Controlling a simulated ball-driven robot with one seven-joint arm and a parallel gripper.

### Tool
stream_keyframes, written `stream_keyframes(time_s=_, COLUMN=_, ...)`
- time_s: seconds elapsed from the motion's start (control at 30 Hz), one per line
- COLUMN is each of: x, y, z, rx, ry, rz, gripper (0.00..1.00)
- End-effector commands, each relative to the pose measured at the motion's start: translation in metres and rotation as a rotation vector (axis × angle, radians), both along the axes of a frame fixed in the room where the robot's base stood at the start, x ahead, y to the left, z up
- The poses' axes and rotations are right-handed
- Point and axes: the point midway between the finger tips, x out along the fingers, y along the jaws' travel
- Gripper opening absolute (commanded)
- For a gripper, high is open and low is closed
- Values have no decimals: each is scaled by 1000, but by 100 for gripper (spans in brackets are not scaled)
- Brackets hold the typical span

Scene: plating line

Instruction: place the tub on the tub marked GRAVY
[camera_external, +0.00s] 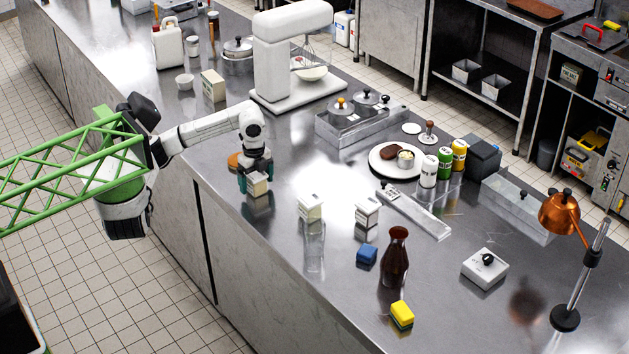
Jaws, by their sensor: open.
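My gripper (256,176) points down at the left edge of the counter, with its teal fingers apart. A small cream tub (258,187) is between or just below the fingers; I cannot tell whether they touch it. Two more white tubs stand to the right: one nearer (310,209) and one further right (367,214). Both seem to have dark marks on their sides, too small to read, so I cannot tell which is marked GRAVY.
A blue block (367,256), a dark brown bottle (396,258) and a yellow sponge (402,314) are at the front. A metal tray (415,210) lies beyond the tubs. A plate with food (381,168) and a white mixer (280,60) stand further back. The counter between the tubs is clear.

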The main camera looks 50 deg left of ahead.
Motion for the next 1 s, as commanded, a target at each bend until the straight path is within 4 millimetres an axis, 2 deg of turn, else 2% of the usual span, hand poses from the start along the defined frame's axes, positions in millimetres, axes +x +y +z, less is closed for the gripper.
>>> stream_keyframes(time_s=0.17, x=0, y=1, z=-4, rx=3, ry=0, rz=0, gripper=94)
stream_keyframes(time_s=0.23, x=0, y=0, z=10, rx=0, ry=0, rz=0, gripper=94)
stream_keyframes(time_s=0.67, x=0, y=-4, z=56, rx=-2, ry=0, rz=-1, gripper=94)
stream_keyframes(time_s=1.0, x=0, y=-5, z=99, rx=-1, ry=0, rz=0, gripper=94)
